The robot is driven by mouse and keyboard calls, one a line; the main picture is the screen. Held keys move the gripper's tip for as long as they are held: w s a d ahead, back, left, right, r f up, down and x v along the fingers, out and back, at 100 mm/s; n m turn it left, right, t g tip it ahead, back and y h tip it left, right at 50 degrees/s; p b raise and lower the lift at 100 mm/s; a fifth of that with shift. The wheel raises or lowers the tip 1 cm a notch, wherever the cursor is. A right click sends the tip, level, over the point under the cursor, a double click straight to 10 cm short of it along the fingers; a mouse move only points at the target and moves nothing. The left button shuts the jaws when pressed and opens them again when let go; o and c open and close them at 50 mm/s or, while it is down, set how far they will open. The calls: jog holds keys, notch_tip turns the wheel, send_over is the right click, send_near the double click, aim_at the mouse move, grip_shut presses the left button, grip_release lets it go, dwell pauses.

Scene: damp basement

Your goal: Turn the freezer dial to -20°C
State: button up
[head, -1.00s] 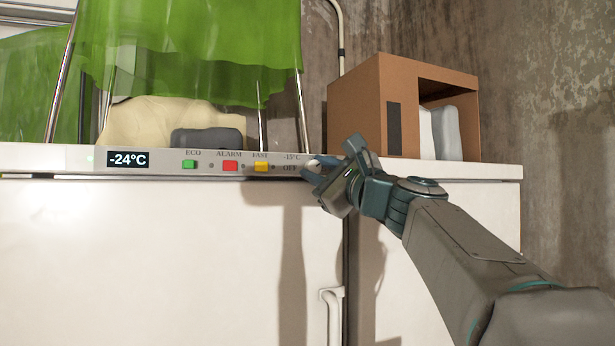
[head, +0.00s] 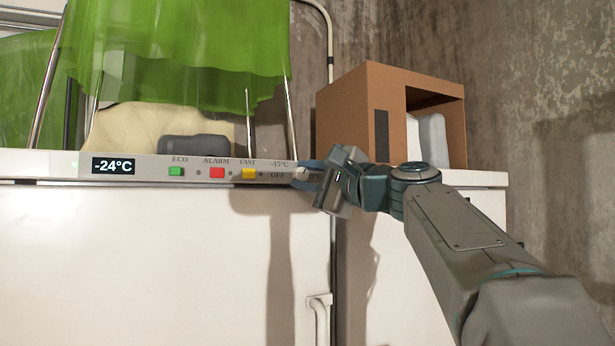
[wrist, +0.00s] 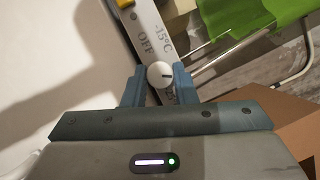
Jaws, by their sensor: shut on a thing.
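The white freezer (head: 150,260) has a grey control strip along its top edge. Its display (head: 113,165) reads -24°C. The round dial (head: 301,174) sits at the strip's right end, beside the marks -15°C and OFF. In the wrist view the dial (wrist: 160,73) is a pale knob with a short dark pointer line, between the two blue fingers. My gripper (head: 308,177) is shut on the dial, and it also shows in the wrist view (wrist: 160,82). The scale marks on the dial's far side are mostly hidden by the fingers.
Green (head: 177,170), red (head: 217,172) and yellow (head: 249,173) buttons sit left of the dial. An open cardboard box (head: 350,115) stands behind my arm at right. A green cloth-covered chair (head: 180,50) with metal legs rises above the strip.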

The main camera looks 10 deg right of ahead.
jog(key=o, duration=1)
jog(key=shift+s, duration=0.1)
jog(key=b+v, duration=0.3)
jog(key=v, duration=1)
jog(key=shift+s, duration=0.3)
jog(key=shift+d, duration=0.1)
